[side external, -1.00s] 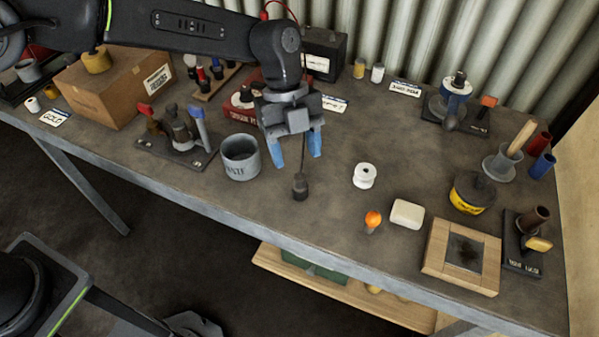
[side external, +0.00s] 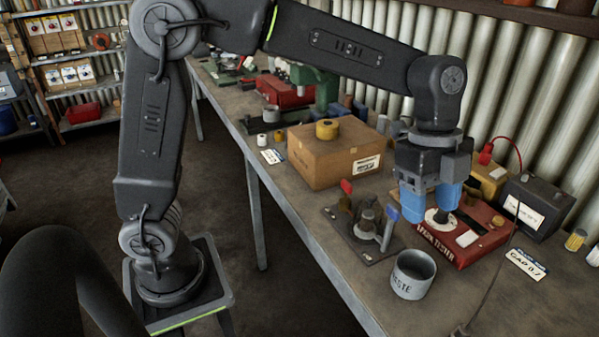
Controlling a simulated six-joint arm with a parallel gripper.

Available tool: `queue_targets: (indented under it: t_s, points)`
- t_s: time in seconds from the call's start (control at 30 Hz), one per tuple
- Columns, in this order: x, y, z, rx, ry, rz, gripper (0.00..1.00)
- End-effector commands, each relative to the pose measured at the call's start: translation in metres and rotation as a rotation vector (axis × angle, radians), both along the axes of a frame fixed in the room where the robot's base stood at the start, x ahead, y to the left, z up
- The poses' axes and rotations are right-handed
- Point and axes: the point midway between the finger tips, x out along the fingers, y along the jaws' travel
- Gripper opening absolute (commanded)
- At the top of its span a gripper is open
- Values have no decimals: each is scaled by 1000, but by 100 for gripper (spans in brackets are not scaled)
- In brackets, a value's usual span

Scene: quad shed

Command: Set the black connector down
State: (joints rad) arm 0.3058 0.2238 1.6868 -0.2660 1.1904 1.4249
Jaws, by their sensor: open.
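My gripper (side external: 431,203) has two blue fingers, apart, pointing down over the red spark tester (side external: 455,252). A round white disc with a dark middle shows just beneath the fingers; whether they touch it I cannot tell. A thin black cable (side external: 497,268) runs from beside the black box down across the bench to the bottom edge of the picture. What looks like the top of the black connector (side external: 461,331) shows at that cable's end, mostly cut off by the frame. It is well apart from my gripper.
A grey waste cup (side external: 413,275) stands in front of the tester. A dark tool stand (side external: 362,230) and a cardboard box (side external: 334,155) are to the left. A black box (side external: 535,205) and a label card (side external: 525,264) are to the right. Bare bench lies around the cup.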

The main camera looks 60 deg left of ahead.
Motion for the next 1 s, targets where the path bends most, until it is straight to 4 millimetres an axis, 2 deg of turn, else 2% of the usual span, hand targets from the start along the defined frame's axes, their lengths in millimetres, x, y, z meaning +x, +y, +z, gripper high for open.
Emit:
queue_targets:
  t_s: [0.03,0.2,0.3,0.43,0.6,0.7,1.0]
  points:
    - [-14,21,14,9,-21,140,57]
    - [-62,79,32,12,-74,620,57]
    - [-93,107,33,-14,-106,899,57]
    - [-131,136,25,-71,-148,1226,57]
    - [-162,157,9,-150,-182,1515,57]
    - [-170,162,3,-180,-190,1599,57]
    - [-173,164,1,-191,-190,1633,57]
